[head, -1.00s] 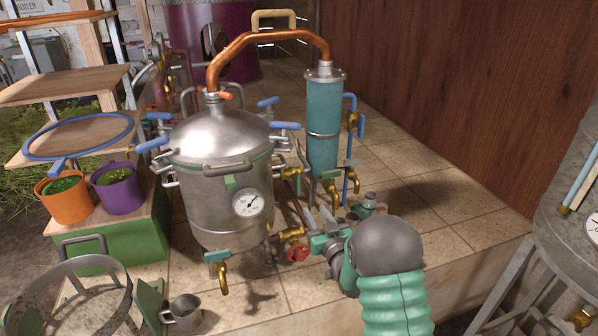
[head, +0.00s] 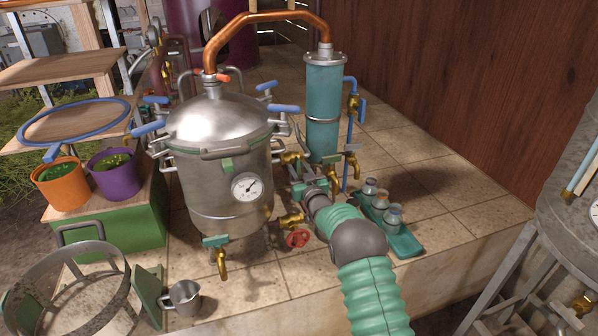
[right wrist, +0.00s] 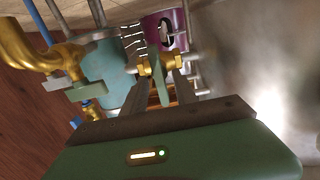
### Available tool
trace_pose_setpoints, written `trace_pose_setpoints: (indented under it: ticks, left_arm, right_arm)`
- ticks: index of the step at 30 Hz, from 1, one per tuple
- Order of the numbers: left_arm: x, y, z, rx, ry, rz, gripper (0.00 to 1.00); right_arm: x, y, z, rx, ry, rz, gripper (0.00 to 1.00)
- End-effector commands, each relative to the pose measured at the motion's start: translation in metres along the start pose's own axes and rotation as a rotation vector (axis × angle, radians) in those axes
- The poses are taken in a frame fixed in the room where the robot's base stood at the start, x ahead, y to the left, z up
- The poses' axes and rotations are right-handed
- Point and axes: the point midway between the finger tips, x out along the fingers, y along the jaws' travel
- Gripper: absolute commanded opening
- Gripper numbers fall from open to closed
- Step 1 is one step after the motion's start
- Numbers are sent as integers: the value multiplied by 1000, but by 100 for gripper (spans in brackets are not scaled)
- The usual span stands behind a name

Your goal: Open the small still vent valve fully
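The small still (head: 220,140) is a steel pot with a domed lid and a dial gauge, in the middle of the head view. A brass valve (right wrist: 158,66) with a green lever (right wrist: 160,86) is ahead of my right gripper in the right wrist view; it also shows beside the pot in the head view (head: 291,158). My right gripper (head: 303,174) is at this valve. In the right wrist view its dark fingers (right wrist: 160,92) stand apart, either side of the lever, with no clear contact. I cannot tell for certain which valve is the vent. My left gripper is out of view.
A teal condenser (head: 323,105) stands right of the still, joined by a copper pipe (head: 262,17). Another brass tap (right wrist: 30,50) is close by on the left in the right wrist view. A red handwheel (head: 297,239) and a tray (head: 405,243) of jars are near my right arm.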

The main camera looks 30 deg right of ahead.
Motion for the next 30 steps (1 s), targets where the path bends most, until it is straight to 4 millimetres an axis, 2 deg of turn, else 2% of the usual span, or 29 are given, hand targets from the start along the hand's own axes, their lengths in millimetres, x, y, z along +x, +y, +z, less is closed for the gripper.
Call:
trace_pose_setpoints:
  ticks: [3,11,23,30]
  left_arm:
    - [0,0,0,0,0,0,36]
    - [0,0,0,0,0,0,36]
    - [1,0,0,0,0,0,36]
    - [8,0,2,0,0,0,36]
  right_arm:
    - [0,0,0,0,0,0,34]
    - [0,0,0,0,1,0,0]
    - [0,0,0,-8,1,0,0]
    - [0,0,2,-86,1,0,0]
